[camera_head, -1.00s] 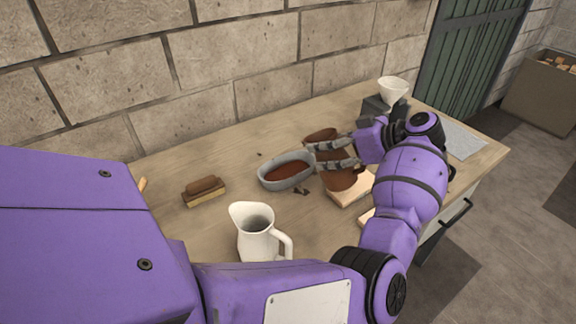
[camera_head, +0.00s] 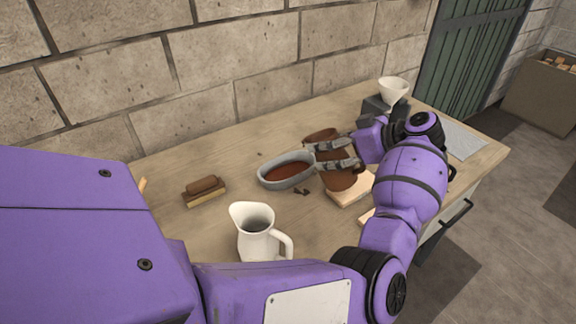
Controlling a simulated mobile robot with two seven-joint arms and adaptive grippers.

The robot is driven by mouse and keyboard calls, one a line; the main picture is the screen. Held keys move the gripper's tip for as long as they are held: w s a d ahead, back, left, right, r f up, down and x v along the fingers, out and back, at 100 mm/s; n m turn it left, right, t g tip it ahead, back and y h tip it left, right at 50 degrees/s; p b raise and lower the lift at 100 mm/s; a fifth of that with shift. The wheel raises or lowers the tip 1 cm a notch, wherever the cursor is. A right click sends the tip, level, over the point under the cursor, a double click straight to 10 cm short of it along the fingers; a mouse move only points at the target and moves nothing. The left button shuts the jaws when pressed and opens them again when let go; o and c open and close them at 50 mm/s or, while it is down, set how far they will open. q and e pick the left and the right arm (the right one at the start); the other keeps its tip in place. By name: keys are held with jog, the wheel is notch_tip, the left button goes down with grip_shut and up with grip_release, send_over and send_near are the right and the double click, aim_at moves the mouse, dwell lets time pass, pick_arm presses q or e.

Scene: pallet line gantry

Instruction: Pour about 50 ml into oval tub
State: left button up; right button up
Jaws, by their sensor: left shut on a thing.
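The oval tub (camera_head: 263,180) is a grey oval dish on the table, with reddish-brown contents (camera_head: 287,172) inside. My left gripper (camera_head: 322,156) is just right of the tub, shut on a brown vessel (camera_head: 343,181). The vessel looks tilted beside the tub's right end, and my fingers hide part of it. I cannot tell whether a stream is falling from it. A white jug (camera_head: 254,236) with a handle stands upright nearer me. My right gripper is not in view.
A brown block-like brush (camera_head: 204,188) lies left of the tub. A white funnel-shaped cup (camera_head: 393,89) sits on a dark stand at the back right. Pale wooden boards (camera_head: 350,192) lie under the vessel. The wall runs along the table's back edge.

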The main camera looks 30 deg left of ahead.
aim_at(344, 155)
pick_arm(q)
jog(key=shift+r, duration=0.1)
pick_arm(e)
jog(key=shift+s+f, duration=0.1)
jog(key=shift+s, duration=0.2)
pick_arm(q)
jog(key=shift+d+f+y+b, duration=0.3)
jog(key=shift+d+y+b, duration=0.1)
jog(key=shift+d+y, duration=0.4)
jog(key=shift+d+f+y+b, duration=0.25)
jog(key=shift+d+y+b, duration=0.35)
jog(key=shift+y, duration=0.4)
jog(key=shift+d+f+y+b, duration=0.1)
jog(key=shift+d+y+b, duration=0.3)
jog(key=shift+y+b, duration=0.3)
jog(key=shift+d+y, duration=0.25)
jog(key=shift+y, duration=0.25)
jog(key=shift+r, duration=0.25)
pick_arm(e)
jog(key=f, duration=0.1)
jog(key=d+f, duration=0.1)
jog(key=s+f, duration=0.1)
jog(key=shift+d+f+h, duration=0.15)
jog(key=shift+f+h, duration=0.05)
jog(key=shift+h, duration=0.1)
